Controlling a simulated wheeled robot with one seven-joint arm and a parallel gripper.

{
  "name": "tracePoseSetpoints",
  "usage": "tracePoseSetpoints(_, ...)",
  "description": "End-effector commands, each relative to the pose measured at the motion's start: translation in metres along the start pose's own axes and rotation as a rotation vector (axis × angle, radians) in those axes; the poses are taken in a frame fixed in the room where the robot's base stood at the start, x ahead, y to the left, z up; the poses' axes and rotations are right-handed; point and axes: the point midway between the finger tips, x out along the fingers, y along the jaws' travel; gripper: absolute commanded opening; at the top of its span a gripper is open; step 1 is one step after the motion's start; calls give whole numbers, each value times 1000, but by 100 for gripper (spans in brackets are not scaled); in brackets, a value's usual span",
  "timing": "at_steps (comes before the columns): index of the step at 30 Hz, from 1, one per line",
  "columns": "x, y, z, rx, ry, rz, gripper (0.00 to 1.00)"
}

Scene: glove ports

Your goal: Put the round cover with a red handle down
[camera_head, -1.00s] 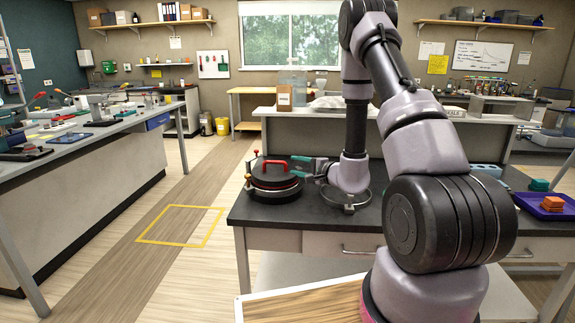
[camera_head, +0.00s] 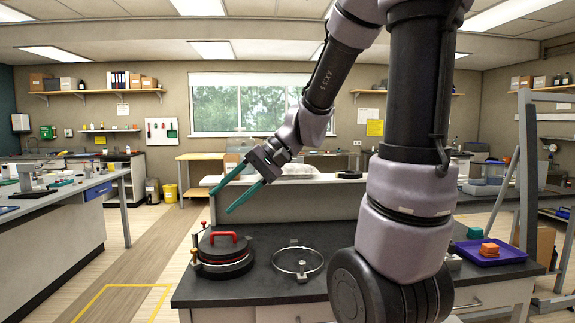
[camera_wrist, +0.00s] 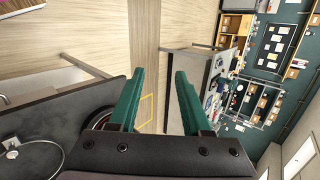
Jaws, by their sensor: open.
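The round dark cover (camera_head: 214,251) with a red handle (camera_head: 224,236) lies at the left end of the dark bench top. It sits on a round base of similar width with a reddish rim, and looks level. My gripper (camera_head: 221,199) is open and empty, raised in the air above the cover and apart from it. In the wrist view its two green fingers (camera_wrist: 158,98) are spread with nothing between them. The left finger hides most of the cover there; only a dark round edge shows beside it.
An empty metal ring stand (camera_head: 298,262) stands on the bench right of the cover. A raised ledge runs along the bench's back. Another bench (camera_head: 60,192) stands at the left beyond open floor.

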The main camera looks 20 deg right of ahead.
Motion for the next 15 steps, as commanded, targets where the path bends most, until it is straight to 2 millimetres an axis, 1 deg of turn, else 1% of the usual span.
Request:
tracePoseSetpoints(1, -14, 3, 12, -41, 45, 73, 48)
tracePoseSetpoints(3, -33, 12, 23, -77, 117, 178, 48)
tracePoseSetpoints(5, -51, 18, 28, -108, 196, 256, 48)
tracePoseSetpoints(6, -64, 22, 31, -126, 252, 302, 48)
tracePoseSetpoints(9, -93, 27, 35, -163, 392, 386, 48)
tracePoseSetpoints(12, -116, 29, 38, -189, 507, 435, 48)
tracePoseSetpoints(15, -130, 30, 39, -203, 577, 458, 48)
